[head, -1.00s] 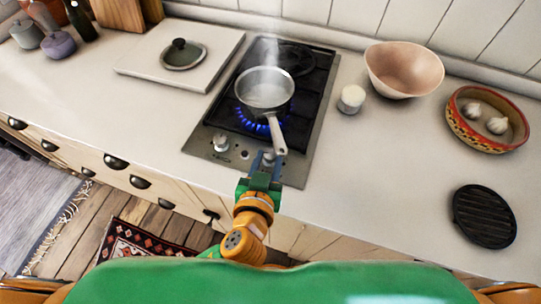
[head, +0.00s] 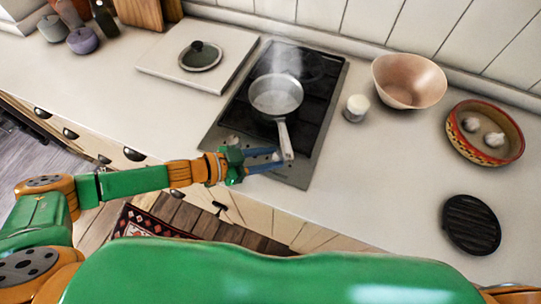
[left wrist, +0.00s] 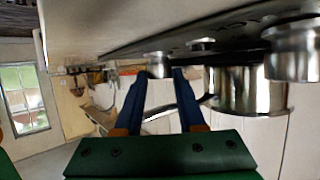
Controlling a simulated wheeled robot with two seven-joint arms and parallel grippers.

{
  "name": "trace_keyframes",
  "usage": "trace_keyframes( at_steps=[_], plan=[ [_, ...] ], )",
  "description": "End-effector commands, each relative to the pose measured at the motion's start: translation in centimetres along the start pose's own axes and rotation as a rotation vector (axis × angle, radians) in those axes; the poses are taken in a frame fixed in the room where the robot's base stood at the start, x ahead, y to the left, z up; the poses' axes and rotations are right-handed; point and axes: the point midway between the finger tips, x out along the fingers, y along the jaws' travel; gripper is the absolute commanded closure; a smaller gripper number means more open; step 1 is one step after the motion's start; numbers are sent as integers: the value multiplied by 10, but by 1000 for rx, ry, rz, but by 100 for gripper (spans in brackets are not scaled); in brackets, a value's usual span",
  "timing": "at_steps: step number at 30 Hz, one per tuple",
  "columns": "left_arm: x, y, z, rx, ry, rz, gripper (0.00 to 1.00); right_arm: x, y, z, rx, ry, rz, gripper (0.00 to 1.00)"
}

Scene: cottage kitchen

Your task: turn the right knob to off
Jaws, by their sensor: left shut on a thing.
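The right knob (left wrist: 158,68) is a silvery cylinder on the front strip of the cooktop (head: 300,172). My left gripper (head: 279,158) reaches in from the left, low over that strip. Its two blue fingers are shut on the right knob, which sits between the fingertips in the left wrist view. In the head view the fingers and pan handle crowd around this knob. The left knob (head: 232,140) is just beyond the gripper's body and looms large in the left wrist view (left wrist: 293,52). My right gripper is not in view.
A steaming saucepan (head: 277,95) stands on the front burner, its handle (head: 286,140) reaching close to my fingertips. No flame shows under it. A white-topped jar (head: 356,108), a pink bowl (head: 409,82) and a garlic dish (head: 485,133) stand right. The front right counter is mostly clear.

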Motion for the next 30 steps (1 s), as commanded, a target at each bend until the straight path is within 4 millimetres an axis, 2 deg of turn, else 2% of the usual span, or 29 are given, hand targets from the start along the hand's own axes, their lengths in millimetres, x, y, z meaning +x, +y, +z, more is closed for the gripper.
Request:
trace_keyframes(
  at_steps=[15, 30],
  plan=[
    [3, -7, 1, 126, -1, 298, 100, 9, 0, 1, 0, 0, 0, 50],
    [3, -6, 0, 148, -1, 359, 100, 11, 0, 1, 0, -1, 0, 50]
  ],
)
